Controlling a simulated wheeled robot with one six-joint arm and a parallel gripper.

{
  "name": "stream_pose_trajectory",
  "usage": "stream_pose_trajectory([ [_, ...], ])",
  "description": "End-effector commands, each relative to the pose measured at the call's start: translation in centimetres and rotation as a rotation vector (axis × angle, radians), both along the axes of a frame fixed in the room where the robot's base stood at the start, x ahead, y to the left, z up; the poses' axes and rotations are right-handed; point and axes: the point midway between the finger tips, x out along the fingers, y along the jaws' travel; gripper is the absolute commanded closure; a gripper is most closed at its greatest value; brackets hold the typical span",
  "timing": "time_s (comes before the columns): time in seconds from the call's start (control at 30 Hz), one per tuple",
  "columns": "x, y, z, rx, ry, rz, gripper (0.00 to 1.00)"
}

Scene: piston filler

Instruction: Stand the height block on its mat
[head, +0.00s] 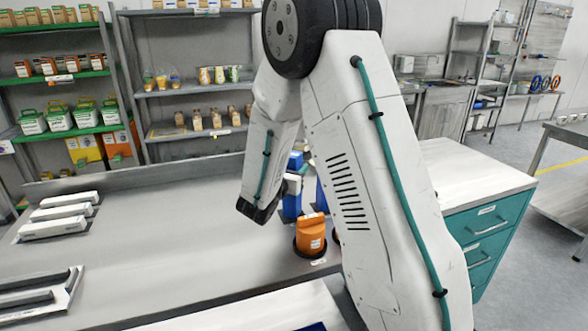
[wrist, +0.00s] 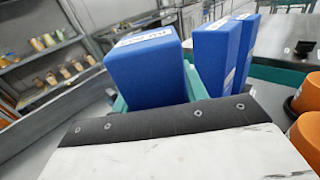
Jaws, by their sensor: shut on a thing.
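The height block is most likely the blue, labelled block (wrist: 150,72) in the middle of the wrist view. My gripper (wrist: 155,100) is shut on it, with teal finger parts showing beside and below the block. The block's lower end is hidden behind my gripper's pale body and dark edge. In the head view my gripper (head: 293,184) is partly covered by my arm, with blue surfaces (head: 291,206) showing around it. I cannot tell there which blue part is the held block. I cannot make out the block's own mat in either view.
Other blue blocks (wrist: 214,58) stand just right of the held one. An orange container (head: 310,236) sits on a dark round base close to my gripper. White bars (head: 58,228) lie at the bench's left. The bench middle (head: 165,235) is clear.

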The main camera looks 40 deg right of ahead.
Motion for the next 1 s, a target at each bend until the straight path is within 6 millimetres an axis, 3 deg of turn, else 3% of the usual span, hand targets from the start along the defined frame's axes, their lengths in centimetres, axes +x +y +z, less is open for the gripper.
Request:
stream_pose_trajectory([
  [0.07, 0.0, 0.0, -0.2, 0.000, 0.001, 0.000, 1.00],
  [0.1, 0.0, 0.0, -0.2, 0.000, 0.001, 0.000, 0.51],
  [0.17, 0.0, 0.0, -0.2, 0.000, 0.000, 0.000, 0.35],
  [0.57, -0.2, 0.5, 0.1, 0.000, 0.000, 0.002, 0.35],
  [1.0, -4.4, 8.2, 0.1, 0.000, 0.000, 0.005, 0.35],
])
